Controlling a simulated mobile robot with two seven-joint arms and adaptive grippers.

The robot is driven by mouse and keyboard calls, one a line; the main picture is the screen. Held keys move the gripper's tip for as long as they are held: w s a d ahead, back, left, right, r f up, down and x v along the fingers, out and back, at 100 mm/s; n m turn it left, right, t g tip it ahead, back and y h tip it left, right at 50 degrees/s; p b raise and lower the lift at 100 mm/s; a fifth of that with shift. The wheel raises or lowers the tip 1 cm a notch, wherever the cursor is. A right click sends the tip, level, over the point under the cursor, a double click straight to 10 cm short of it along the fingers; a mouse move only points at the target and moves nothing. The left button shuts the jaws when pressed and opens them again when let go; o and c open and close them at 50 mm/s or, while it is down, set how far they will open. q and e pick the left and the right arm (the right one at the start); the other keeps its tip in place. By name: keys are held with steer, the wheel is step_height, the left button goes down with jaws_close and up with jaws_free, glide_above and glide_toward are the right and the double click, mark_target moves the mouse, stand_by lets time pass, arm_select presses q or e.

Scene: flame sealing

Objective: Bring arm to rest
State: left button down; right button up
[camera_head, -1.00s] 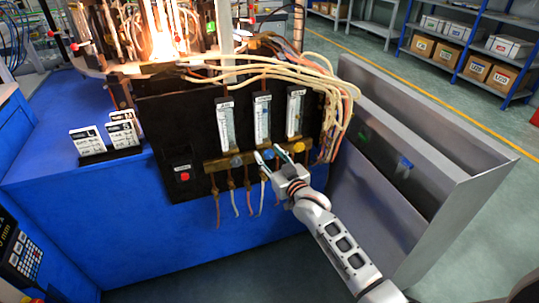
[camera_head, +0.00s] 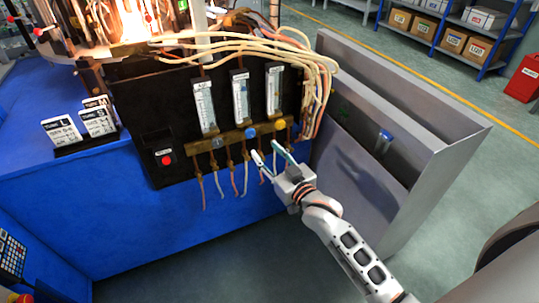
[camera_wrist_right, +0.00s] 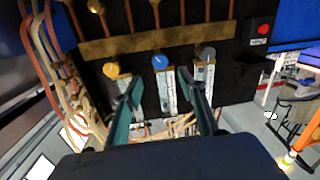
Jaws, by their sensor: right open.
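My right gripper (camera_head: 270,160) is open and empty in the head view, just in front of and below the brass bar of the black gas panel (camera_head: 165,115). Its two fingers also show spread apart in the right wrist view (camera_wrist_right: 166,95). The panel carries a grey knob (camera_head: 217,143), a blue knob (camera_head: 250,133) and a yellow knob (camera_head: 280,124) under three flow meters. In the right wrist view the blue knob (camera_wrist_right: 160,62) appears beyond the gap between the fingertips, and nothing is held. My left gripper is not in view.
A grey open-topped bin (camera_head: 400,135) stands close to the right of my arm. Hoses (camera_head: 310,75) hang at the panel's right side. A flame burns on the machine (camera_head: 125,25) behind the panel. Bare floor (camera_head: 200,270) lies in front of the blue cabinet (camera_head: 120,215).

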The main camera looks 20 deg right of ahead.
steer(key=shift+s+d, duration=0.1)
steer(key=shift+s, duration=0.4)
arm_select(q)
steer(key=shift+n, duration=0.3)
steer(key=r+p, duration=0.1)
steer(key=p, duration=0.1)
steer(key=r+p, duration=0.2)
steer(key=p, duration=0.1)
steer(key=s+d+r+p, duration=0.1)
steer(key=p, duration=0.2)
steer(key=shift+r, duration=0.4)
arm_select(e)
steer(key=s+a+f+g, duration=0.1)
steer(key=s+f, duration=0.3)
steer(key=s, duration=0.6)
steer(key=s+a+f+n+g, duration=0.1)
steer(key=s+f+g, duration=0.2)
steer(key=s, duration=0.8)
steer(key=s+a+f+n+g, duration=0.1)
steer(key=s+a+f+g, duration=0.1)
steer(key=s+f, duration=0.4)
steer(key=s+g, duration=0.1)
steer(key=s, duration=0.4)
steer(key=shift+s+f, duration=0.15)
steer(key=shift+f, duration=0.25)
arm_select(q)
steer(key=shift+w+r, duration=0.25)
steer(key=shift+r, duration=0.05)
arm_select(e)
steer(key=shift+a, duration=0.1)
